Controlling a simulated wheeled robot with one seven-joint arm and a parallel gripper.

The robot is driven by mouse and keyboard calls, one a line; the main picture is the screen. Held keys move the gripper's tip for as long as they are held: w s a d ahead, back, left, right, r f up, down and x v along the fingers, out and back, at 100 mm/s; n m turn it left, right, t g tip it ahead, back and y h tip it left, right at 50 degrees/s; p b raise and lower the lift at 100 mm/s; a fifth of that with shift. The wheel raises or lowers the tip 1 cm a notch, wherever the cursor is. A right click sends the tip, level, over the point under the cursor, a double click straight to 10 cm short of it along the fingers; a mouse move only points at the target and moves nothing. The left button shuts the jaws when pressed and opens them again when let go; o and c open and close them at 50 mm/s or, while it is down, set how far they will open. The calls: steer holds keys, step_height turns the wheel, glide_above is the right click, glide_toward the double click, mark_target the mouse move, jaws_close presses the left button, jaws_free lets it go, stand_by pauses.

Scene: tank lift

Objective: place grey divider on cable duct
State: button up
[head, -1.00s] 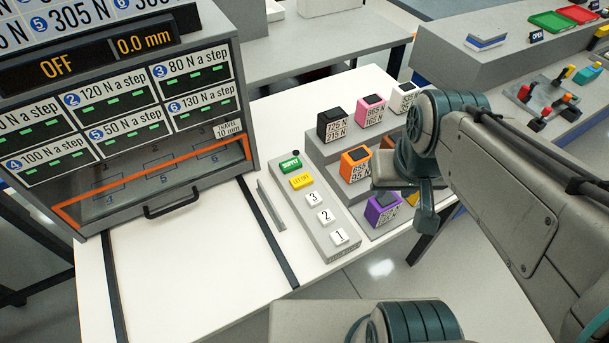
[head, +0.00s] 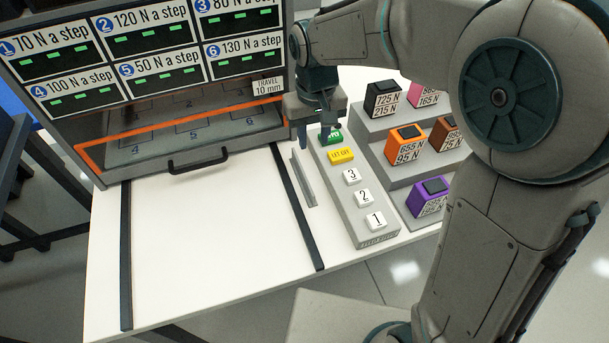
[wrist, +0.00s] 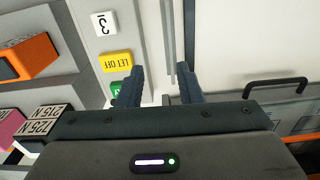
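The grey divider (head: 304,178) is a thin, narrow grey strip on the white table, just left of the button panel. It also shows in the wrist view as a grey strip (wrist: 168,45) lying ahead of the gap between my fingers. My gripper (head: 314,138) is open and empty. It is above the far end of the divider and the green button; contact is not visible. In the wrist view its two dark fingers (wrist: 160,88) are well apart. A long dark strip (head: 296,212) runs along the table left of the divider; I cannot tell whether it is the cable duct.
The button panel (head: 364,212) is close to the right of the divider. Stepped shelves with coloured blocks (head: 407,146) stand beyond it. The cabinet with an orange-edged front (head: 180,125) and black handle (head: 198,162) is at the left. The white table front (head: 210,240) is clear.

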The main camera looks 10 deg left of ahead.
mark_target(305, 175)
steer(key=f, duration=0.3)
steer(key=a+f, duration=0.1)
steer(key=f, duration=0.5)
steer(key=shift+a+f, duration=0.25)
steer(key=shift+a, duration=0.15)
steer(key=f, duration=0.5)
steer(key=shift+s+f, duration=0.2)
steer(key=shift+f, duration=0.1)
jaws_close()
